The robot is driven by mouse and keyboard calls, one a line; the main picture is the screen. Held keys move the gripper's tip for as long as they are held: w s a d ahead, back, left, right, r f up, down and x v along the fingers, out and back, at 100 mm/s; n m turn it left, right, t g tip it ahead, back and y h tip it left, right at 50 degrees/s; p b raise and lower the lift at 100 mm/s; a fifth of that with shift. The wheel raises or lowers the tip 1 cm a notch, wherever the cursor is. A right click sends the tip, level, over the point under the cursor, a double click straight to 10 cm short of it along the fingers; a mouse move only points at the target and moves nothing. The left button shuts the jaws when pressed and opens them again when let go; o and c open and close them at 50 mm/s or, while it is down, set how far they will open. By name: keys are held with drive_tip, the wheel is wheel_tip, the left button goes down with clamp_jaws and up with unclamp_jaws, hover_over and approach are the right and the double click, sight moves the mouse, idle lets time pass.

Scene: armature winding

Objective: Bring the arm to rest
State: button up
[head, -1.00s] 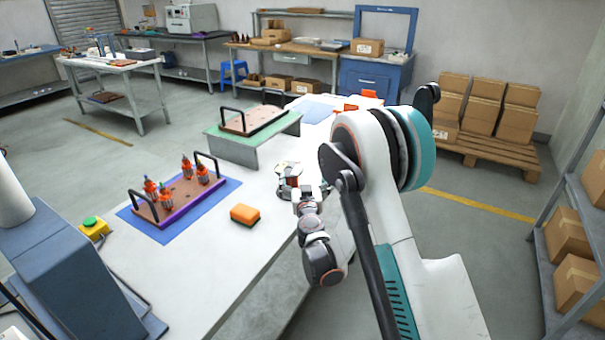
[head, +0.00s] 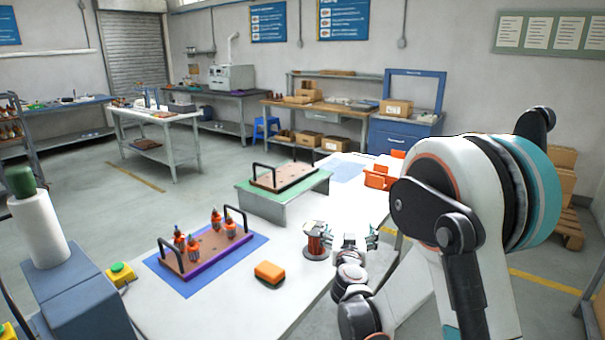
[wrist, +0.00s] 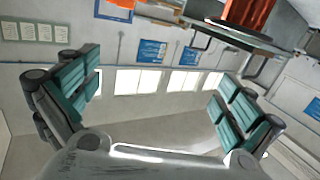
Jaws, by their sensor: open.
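My gripper (head: 361,238) is raised at the right edge of the white table (head: 235,309), in the head view. Its two teal-padded fingers stand wide apart in the wrist view (wrist: 160,100), with nothing between them. My arm bends up from it at the right of the head view. A copper-wound spool (head: 317,241) stands on the table just left of the gripper, with a visible gap. A red-orange wound body, probably this spool, shows at the top right of the wrist view (wrist: 249,14).
A brown board (head: 205,252) with several orange-topped armatures lies on a blue mat (head: 164,284). An orange sponge (head: 269,272) lies nearby. A second handled board (head: 285,177) rests on a green-topped stand (head: 262,205). Orange holders (head: 378,178) stand at the table's far end.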

drive_tip(key=s+d+r+m+g+h, duration=0.1)
drive_tip(key=s+d+r+g, duration=0.1)
drive_tip(key=s+d+r, duration=0.45)
drive_tip(key=s+d+r+g+h, duration=0.1)
drive_tip(key=s+d+r+g, duration=0.15)
drive_tip(key=s, duration=0.65)
drive_tip(key=s+a+f+n+g+y, duration=0.1)
drive_tip(key=s+a+f+g+y, duration=0.1)
drive_tip(key=s, duration=1.1)
drive_tip(key=s+a+f+n+g+y, duration=0.1)
drive_tip(key=s+a+g+y, duration=0.1)
drive_tip(key=s, duration=1.1)
drive_tip(key=shift+f+n+g+y, duration=0.3)
drive_tip(key=shift+f+g, duration=0.1)
drive_tip(key=shift+g, duration=0.35)
drive_tip(key=shift+a, duration=0.1)
